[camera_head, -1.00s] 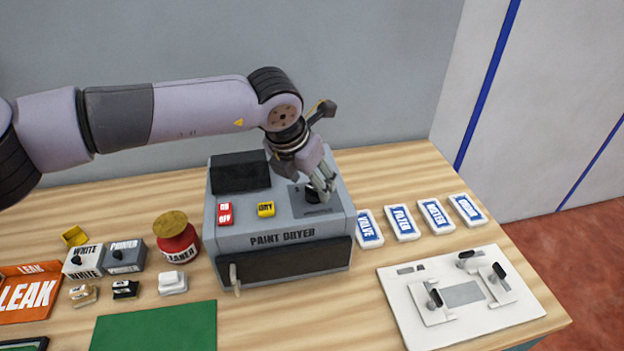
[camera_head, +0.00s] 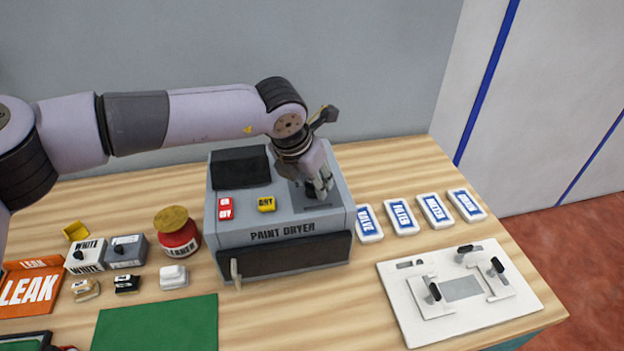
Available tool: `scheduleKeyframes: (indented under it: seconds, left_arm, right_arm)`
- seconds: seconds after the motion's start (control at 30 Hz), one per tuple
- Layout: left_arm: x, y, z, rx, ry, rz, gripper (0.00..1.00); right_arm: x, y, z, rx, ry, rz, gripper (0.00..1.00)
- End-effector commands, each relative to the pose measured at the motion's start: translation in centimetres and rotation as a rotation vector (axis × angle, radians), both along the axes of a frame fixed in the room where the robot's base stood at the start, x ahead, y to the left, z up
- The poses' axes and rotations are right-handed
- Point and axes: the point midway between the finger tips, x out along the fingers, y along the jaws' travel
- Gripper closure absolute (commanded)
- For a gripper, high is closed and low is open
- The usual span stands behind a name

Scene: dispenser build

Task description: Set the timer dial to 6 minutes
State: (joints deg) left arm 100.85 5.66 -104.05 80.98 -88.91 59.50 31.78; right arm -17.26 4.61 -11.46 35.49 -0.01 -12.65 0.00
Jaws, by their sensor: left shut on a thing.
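The grey paint dryer (camera_head: 285,232) stands on the wooden table, with its front door shut. Its top carries a dark panel, a red switch (camera_head: 225,208) and a yellow button (camera_head: 266,204). The timer dial is at the top right of the dryer, hidden under my left gripper (camera_head: 321,190). My left gripper points down at the dial's place and is shut on it. The dial's setting cannot be read here. My right gripper is not in view.
White blocks with blue labels (camera_head: 401,217) lie right of the dryer. A white fixture board (camera_head: 470,316) is at the front right. A red jar (camera_head: 178,238), small boxes (camera_head: 125,250) and a green mat (camera_head: 155,325) are left and in front.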

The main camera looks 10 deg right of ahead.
Motion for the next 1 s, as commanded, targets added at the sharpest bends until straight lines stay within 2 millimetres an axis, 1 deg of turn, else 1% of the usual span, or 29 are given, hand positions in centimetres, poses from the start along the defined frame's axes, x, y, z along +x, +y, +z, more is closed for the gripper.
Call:
scheduleKeyframes:
  seconds: [0.03, 0.27, 0.47, 0.67, 0.87, 1.0]
  left_arm:
    - [0.0, 0.0, 0.0, 0.001, -0.001, 0.0, 0.78]
    - [0.0, 0.0, 0.0, 0.001, -0.001, 0.0, 0.93]
    - [0.1, 0.1, 0.0, 0.0, 0.0, -0.011, 0.93]
    - [0.1, 0.1, -0.2, -0.001, 0.0, -0.08, 0.93]
    - [0.2, 0.1, -0.4, -0.004, 0.001, -0.222, 0.93]
    - [0.3, 0.2, -0.3, -0.003, 0.002, -0.35, 0.93]
  right_arm:
    - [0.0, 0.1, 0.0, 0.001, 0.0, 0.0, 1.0]
    - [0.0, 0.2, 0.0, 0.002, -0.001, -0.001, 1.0]
    - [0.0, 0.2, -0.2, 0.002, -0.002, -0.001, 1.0]
    - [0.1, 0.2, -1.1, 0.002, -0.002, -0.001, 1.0]
    - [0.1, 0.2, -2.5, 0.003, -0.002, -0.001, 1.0]
    - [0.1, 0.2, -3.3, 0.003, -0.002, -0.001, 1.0]
